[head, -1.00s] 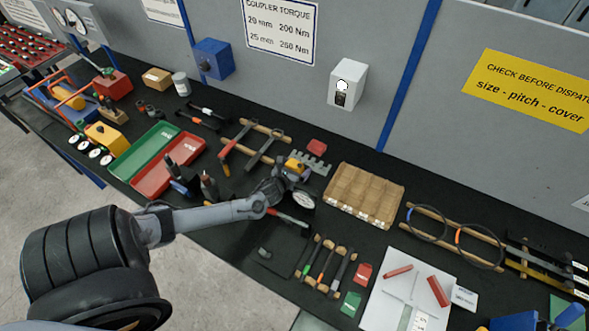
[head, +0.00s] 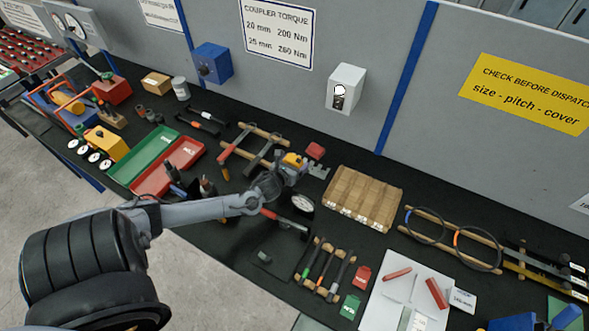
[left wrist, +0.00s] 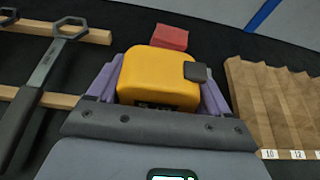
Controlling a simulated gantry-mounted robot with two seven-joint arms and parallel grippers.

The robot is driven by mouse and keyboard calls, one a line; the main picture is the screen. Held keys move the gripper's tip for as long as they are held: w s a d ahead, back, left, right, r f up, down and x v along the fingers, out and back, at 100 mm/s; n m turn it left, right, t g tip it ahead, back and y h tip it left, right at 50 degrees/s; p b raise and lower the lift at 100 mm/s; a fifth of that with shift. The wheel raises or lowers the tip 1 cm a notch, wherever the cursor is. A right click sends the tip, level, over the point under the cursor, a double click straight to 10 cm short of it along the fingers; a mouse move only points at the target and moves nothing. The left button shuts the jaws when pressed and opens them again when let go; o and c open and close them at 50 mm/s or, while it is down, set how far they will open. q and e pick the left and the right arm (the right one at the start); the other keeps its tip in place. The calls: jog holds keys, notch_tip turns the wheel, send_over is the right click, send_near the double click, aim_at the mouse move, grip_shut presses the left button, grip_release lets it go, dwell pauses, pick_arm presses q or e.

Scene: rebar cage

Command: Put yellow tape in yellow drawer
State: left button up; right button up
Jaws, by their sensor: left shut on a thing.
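The yellow tape (head: 292,159) is a rounded yellow case with a dark grey tab. It is held in my left gripper (head: 283,168), in front of a red block at the middle of the bench. In the left wrist view the yellow tape (left wrist: 155,78) sits between the two purple-grey fingers of my left gripper (left wrist: 158,92), which are shut on its sides. Whether the tape touches the bench or is raised cannot be told clearly. I cannot make out a yellow drawer in either view. My right gripper is not in view.
The red block (head: 315,150) and a grey stepped piece (head: 319,171) are close to the tape. A wooden compartment tray (head: 362,198) is at right, a round gauge (head: 303,203) in front, and tools on wooden bars (head: 264,132) at left. Green (head: 146,152) and red (head: 168,167) trays lie further left.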

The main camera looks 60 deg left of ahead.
aim_at(296, 157)
pick_arm(q)
jog(key=r, duration=0.5)
jog(key=shift+w, duration=0.25)
jog(key=w+d+r+m+t+h, duration=0.1)
jog(key=w+d+r, duration=0.2)
jog(key=w+d, duration=0.15)
jog(key=w+d+r+h, duration=0.1)
jog(key=w+d+r, duration=0.15)
jog(key=d, duration=0.35)
jog(key=s+d+r+m+t+h, duration=0.1)
jog(key=d+r+m+h, duration=0.1)
jog(key=d, duration=1)
jog(key=d+r+m+h, duration=0.2)
jog(key=d+m, duration=0.1)
jog(key=d, duration=1)
jog(key=s+r+p, duration=0.9)
jog(key=r+p, duration=0.3)
jog(key=p, duration=0.4)
jog(key=shift+a+h, duration=0.2)
jog(key=shift+h, duration=0.1)
jog(key=shift+s+a, duration=0.1)
jog(key=shift+r, duration=0.15)
